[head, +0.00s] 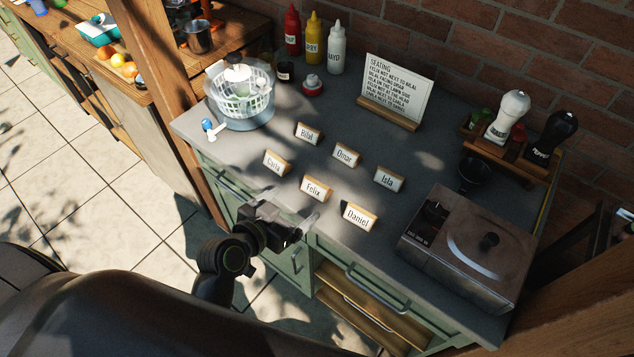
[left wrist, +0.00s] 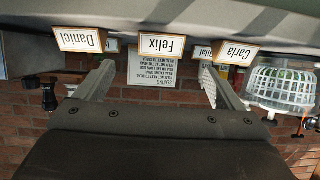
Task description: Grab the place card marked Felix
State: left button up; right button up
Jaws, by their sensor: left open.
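The Felix place card (head: 314,189) stands upright in a wooden holder near the front edge of the grey counter (head: 262,150), between the Carla card (head: 275,162) and the Daniel card (head: 359,217). My left gripper (head: 298,212) is at the counter's front edge, just short of the Felix card, open and empty. In the left wrist view, which is upside down, the Felix card (left wrist: 162,46) lies ahead between the two spread fingers (left wrist: 158,78), apart from them. My right gripper is not clearly seen.
Bilal (head: 307,133), Omar (head: 345,154) and Isla (head: 388,179) cards stand behind. Drawer handles (head: 377,292) stick out below the front edge.

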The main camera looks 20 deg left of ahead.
aim_at(315, 186)
pick_arm(q)
jog(key=p+x, duration=0.1)
jog(key=x, duration=0.4)
jog(key=shift+w, duration=0.2)
jog(key=shift+w+d+p, duration=0.2)
jog(key=shift+w+p, duration=0.3)
jog(key=shift+w, duration=0.05)
jog(key=p+x, duration=0.1)
jog(key=x, duration=0.2)
jog(key=shift+a+r, duration=0.1)
jog(key=shift+r, duration=0.1)
jog(key=shift+w+f, duration=0.3)
jog(key=shift+w, duration=0.25)
jog(key=c, duration=1.1)
